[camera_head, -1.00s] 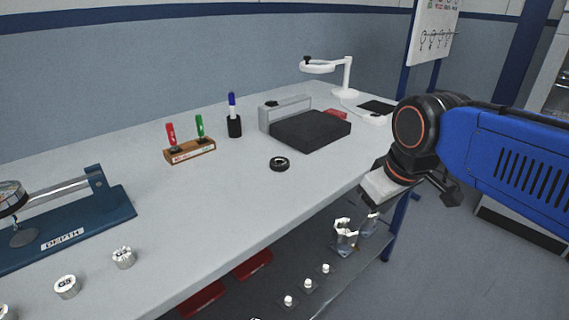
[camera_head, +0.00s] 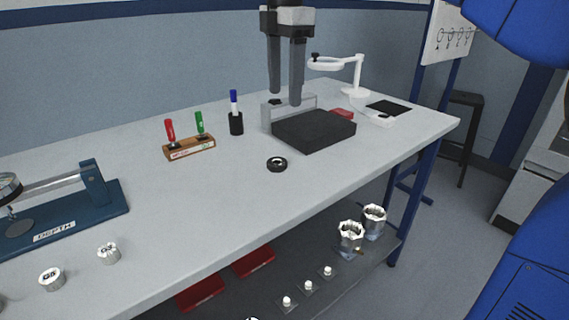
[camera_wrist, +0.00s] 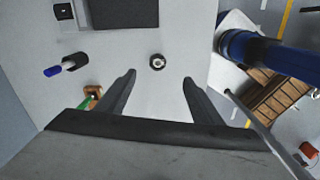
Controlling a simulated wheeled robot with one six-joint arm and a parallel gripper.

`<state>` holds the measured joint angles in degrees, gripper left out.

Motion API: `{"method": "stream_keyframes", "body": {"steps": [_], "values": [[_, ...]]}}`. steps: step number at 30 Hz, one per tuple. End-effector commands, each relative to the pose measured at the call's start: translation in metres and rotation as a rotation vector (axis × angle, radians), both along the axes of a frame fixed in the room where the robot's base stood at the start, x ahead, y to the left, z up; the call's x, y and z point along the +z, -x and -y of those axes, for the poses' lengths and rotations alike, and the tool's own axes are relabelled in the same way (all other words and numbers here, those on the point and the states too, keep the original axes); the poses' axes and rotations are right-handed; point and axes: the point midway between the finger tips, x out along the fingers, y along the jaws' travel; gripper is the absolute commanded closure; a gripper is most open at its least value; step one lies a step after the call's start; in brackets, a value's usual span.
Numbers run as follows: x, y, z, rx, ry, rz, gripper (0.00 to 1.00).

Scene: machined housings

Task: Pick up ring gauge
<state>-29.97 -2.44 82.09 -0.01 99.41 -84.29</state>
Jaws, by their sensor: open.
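The ring gauge (camera_head: 277,164) is a small black ring lying flat on the grey bench, in front of the dark block. In the wrist view the ring gauge (camera_wrist: 157,62) lies beyond and between my two fingers, with a light centre. The ring is not touched by either finger.
A dark block (camera_head: 314,130) stands behind the ring. A wooden holder (camera_head: 189,148) with red and green markers and a black cup (camera_head: 236,124) stand to the left. A blue depth gauge stand (camera_head: 70,222) is further left. The bench (camera_head: 210,205) around the ring is clear.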

Motion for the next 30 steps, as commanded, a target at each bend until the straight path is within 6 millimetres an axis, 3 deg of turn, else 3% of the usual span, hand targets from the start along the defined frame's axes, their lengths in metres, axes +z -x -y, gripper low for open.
{"method": "stream_keyframes", "body": {"steps": [4,8,24,30], "values": [[0.005,-0.004,-0.014,0.076,0.008,-0.013,0.40],[-0.005,-0.004,-0.015,0.087,0.010,-0.016,0.40],[-0.097,-0.003,-0.015,0.084,0.010,-0.016,0.40],[-0.114,-0.003,-0.015,0.084,0.009,-0.014,0.40]]}}
